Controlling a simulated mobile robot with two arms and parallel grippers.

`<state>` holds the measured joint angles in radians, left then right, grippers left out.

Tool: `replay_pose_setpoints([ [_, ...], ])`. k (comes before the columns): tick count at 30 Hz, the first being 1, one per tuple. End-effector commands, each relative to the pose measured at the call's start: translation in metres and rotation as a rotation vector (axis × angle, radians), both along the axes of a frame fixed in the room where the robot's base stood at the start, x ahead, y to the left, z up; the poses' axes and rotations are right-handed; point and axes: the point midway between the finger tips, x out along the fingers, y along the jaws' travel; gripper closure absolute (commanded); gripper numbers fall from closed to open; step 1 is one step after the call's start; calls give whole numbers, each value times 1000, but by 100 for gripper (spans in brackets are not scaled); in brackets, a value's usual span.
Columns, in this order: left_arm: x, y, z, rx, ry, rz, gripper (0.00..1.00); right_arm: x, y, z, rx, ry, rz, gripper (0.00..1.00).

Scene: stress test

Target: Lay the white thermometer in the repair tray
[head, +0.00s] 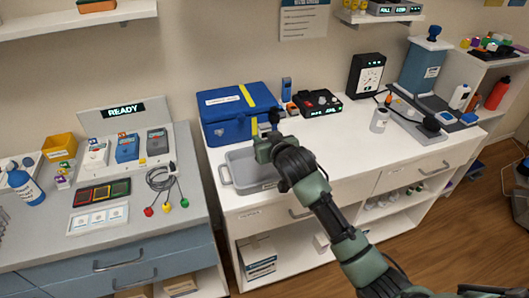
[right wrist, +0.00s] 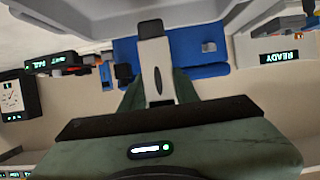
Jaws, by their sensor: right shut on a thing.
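My right gripper (head: 264,147) is above the grey repair tray (head: 228,172), near its back edge, on the white counter. In the right wrist view, the right gripper (right wrist: 158,95) is shut on a pale, narrow thing with a black top, which looks like the white thermometer (right wrist: 154,56). In the head view my gripper and wrist hide most of it. The tray's visible left part is empty; its right part is hidden behind my arm. My left gripper is not in view.
A blue case (head: 225,122) with a yellow strap stands right behind the tray. A blue handheld device (head: 286,90) and a black device (head: 318,103) stand to its right. The left counter holds the READY panel (head: 124,111) and several devices. The white counter right of my arm has free room.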

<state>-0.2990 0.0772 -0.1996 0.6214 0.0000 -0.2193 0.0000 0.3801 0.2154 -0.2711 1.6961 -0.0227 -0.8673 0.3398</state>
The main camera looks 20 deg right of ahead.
Motion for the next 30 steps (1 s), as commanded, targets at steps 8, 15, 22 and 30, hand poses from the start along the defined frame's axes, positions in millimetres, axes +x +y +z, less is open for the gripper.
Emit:
replay_pose_setpoints([
  [8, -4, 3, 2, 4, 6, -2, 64, 0, 0, -30, 1, 3, 0, 100],
  [15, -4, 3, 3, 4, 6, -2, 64, 0, 0, -55, 2, -1, -1, 100],
  [22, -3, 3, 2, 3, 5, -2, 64, 0, 0, -55, 1, -2, 0, 100],
  [30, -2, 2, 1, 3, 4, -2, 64, 0, 0, -58, 1, -1, 0, 48],
])
